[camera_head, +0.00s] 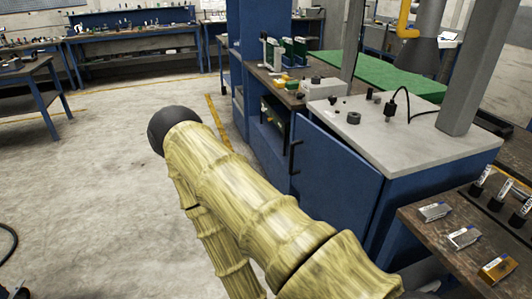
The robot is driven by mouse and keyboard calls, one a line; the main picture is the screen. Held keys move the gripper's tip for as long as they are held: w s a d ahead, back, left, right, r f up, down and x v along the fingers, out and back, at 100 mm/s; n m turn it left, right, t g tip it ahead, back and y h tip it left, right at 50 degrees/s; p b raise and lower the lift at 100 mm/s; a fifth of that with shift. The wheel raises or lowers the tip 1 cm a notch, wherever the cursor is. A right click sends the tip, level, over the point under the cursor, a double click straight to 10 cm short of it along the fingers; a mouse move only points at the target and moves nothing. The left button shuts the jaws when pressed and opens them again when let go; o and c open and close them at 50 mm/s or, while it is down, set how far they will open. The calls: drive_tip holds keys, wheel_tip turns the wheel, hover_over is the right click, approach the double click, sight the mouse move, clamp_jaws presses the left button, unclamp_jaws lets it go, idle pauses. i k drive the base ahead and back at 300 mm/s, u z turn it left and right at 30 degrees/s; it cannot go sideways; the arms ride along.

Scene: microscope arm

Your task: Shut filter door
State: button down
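A blue door (335,175) with a black bar handle (295,157) near its left edge is on the front of a blue cabinet with a light grey top (385,140). The door's handle side appears to stand a little out from the cabinet front, so it looks ajar; the exact gap is hard to tell. Its lower part is hidden behind my arm. My arm, textured like yellow bamboo with a dark round end, crosses the lower middle, in front of the door. My gripper is not in view.
A dark bench (465,240) with small metal blocks stands close at the right. The concrete floor (100,170) at left is mostly clear, with a black hose (10,240) at the edge.

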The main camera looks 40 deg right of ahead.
sight(341, 187)
drive_tip(key=i, duration=3)
drive_tip(key=z, duration=3.5)
drive_tip(key=k, duration=0.3)
drive_tip(key=u, duration=1.35)
